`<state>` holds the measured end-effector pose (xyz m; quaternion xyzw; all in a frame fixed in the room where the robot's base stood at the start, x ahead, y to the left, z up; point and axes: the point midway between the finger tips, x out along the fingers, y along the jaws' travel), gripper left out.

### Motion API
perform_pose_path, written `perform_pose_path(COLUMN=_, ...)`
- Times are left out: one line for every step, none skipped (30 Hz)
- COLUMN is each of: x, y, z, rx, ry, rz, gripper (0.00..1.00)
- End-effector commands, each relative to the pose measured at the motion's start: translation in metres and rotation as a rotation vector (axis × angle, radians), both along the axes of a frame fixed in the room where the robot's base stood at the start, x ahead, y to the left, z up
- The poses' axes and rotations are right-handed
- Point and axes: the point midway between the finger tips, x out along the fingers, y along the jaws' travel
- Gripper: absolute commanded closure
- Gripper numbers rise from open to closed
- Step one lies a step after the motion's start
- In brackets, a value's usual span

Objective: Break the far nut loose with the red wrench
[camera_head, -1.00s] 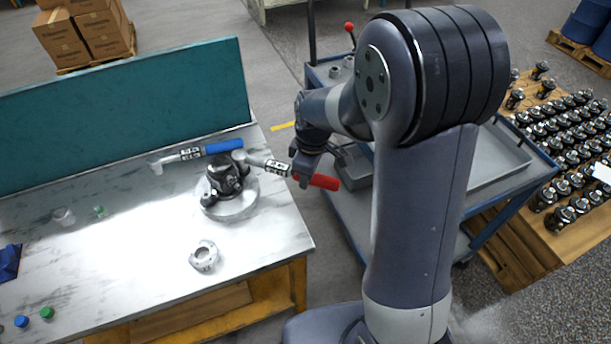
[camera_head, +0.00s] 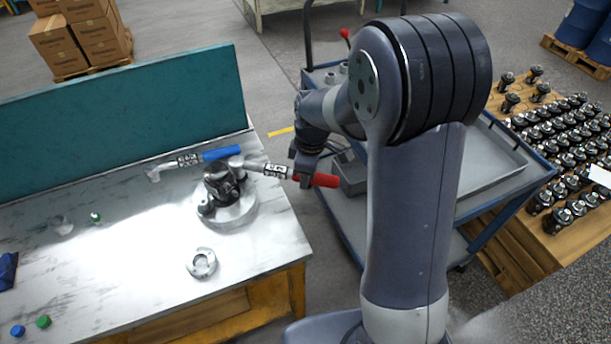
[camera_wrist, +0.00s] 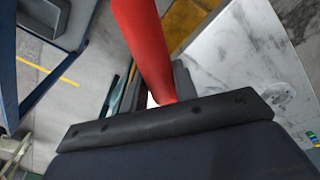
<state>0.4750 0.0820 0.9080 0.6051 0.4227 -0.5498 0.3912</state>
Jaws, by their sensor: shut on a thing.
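The red wrench (camera_head: 316,180) is held by its handle in my gripper (camera_head: 305,177), which is shut on it at the right of the table. Its metal head (camera_head: 237,163) reaches left to the top of the dark hydraulic motor (camera_head: 221,182). Whether the head sits on a nut is too small to tell. The motor stands on a round pale plate (camera_head: 240,212) on the table. In the wrist view the red handle (camera_wrist: 146,45) rises from my gripper (camera_wrist: 160,104); the wrench head is hidden there. The nuts cannot be made out.
A blue-handled wrench (camera_head: 222,154) lies behind the motor on the marble-topped table (camera_head: 110,245). A pale ring part (camera_head: 202,263) lies in front. A teal panel (camera_head: 120,110) borders the table's back. A blue-grey cart (camera_head: 470,185) stands right, beyond my arm.

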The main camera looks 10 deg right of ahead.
Motion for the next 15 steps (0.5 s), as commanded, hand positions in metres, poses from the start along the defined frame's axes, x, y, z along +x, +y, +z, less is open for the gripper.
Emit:
perform_pose_path(x=-0.002, y=-0.001, z=-0.006, rx=-0.003, ry=0.013, rz=0.01, gripper=1.0)
perform_pose_path(x=-0.001, y=-0.002, z=-0.006, rx=-0.003, ry=0.012, rz=0.016, gripper=1.0)
perform_pose_path(x=0.0, y=-0.002, z=-0.006, rx=-0.003, ry=0.013, rz=0.023, gripper=1.0)
perform_pose_path(x=0.001, y=-0.003, z=-0.006, rx=-0.003, ry=0.012, rz=0.028, gripper=1.0)
perform_pose_path(x=0.003, y=-0.003, z=-0.006, rx=-0.003, ry=0.013, rz=0.034, gripper=1.0)
perform_pose_path(x=0.004, y=-0.003, z=-0.006, rx=-0.004, ry=0.012, rz=0.043, gripper=1.0)
perform_pose_path(x=0.005, y=-0.004, z=-0.006, rx=-0.003, ry=0.011, rz=0.048, gripper=1.0)
perform_pose_path(x=0.006, y=-0.004, z=-0.005, rx=-0.003, ry=0.012, rz=0.053, gripper=1.0)
perform_pose_path(x=0.007, y=-0.004, z=-0.006, rx=-0.003, ry=0.011, rz=0.061, gripper=1.0)
perform_pose_path(x=0.008, y=-0.005, z=-0.006, rx=-0.003, ry=0.012, rz=0.067, gripper=1.0)
perform_pose_path(x=0.009, y=-0.005, z=-0.006, rx=-0.003, ry=0.012, rz=0.073, gripper=1.0)
perform_pose_path(x=0.01, y=-0.005, z=-0.006, rx=-0.003, ry=0.012, rz=0.08, gripper=1.0)
perform_pose_path(x=0.011, y=-0.006, z=-0.006, rx=-0.003, ry=0.012, rz=0.086, gripper=1.0)
perform_pose_path(x=0.012, y=-0.006, z=-0.006, rx=-0.003, ry=0.012, rz=0.092, gripper=1.0)
perform_pose_path(x=0.013, y=-0.006, z=-0.005, rx=-0.003, ry=0.012, rz=0.099, gripper=1.0)
